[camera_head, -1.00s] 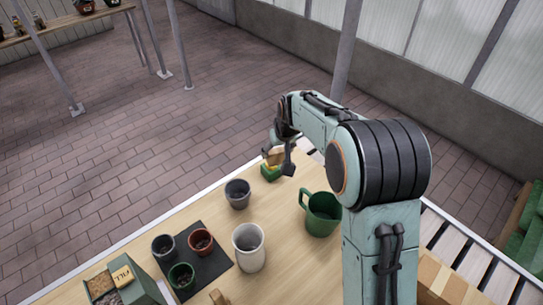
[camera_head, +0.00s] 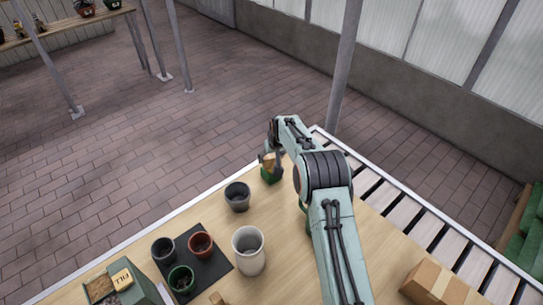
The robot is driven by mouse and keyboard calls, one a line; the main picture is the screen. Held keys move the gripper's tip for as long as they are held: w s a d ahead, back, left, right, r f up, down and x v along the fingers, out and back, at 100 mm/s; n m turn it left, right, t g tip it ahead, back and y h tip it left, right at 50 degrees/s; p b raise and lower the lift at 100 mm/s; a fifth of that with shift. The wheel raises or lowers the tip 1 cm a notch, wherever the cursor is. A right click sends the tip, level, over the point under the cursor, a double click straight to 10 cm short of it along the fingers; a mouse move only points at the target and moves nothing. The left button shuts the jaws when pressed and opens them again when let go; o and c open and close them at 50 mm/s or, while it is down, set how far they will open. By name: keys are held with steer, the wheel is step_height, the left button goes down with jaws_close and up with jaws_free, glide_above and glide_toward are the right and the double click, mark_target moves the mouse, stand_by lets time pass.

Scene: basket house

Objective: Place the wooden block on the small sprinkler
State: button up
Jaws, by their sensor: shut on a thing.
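My gripper (camera_head: 268,158) is at the far edge of the table, shut on a small tan piece that looks like the wooden block (camera_head: 267,165). The fingers partly cover it. Right below it is a small green object (camera_head: 270,177), whose shape is too small to tell clearly. I cannot tell whether the block touches this green object. A larger green can or jug (camera_head: 303,206), possibly the sprinkler, is almost wholly hidden behind my arm. Only a sliver of its green side shows.
A dark grey pot (camera_head: 237,197) and a white pot (camera_head: 248,262) stand left of my arm. Several small pots are on a black mat (camera_head: 214,267). A green box marked FILL (camera_head: 122,279) is front left, a cardboard box (camera_head: 434,284) front right. Slats (camera_head: 433,237) run along the right.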

steer(key=shift+f, duration=0.15)
steer(key=o, duration=0.9)
steer(key=v, duration=1.2)
steer(key=shift+s+r, duration=0.1)
steer(key=shift+r, duration=0.1)
steer(key=s+d+r+m+g, duration=0.1)
steer(key=s+d+r, duration=0.3)
steer(key=s, duration=0.6)
steer(key=s+d+r+m+g, duration=0.1)
steer(key=s+d+r, duration=0.35)
steer(key=s, duration=0.45)
steer(key=s+d, duration=0.1)
steer(key=s, duration=0.6)
steer(key=s+d+f+m+g, duration=0.1)
steer(key=s, duration=0.6)
steer(key=s+d+f+g+h, duration=0.1)
steer(key=s, duration=0.6)
steer(key=shift+s+f, duration=0.1)
steer(key=shift+f, duration=0.1)
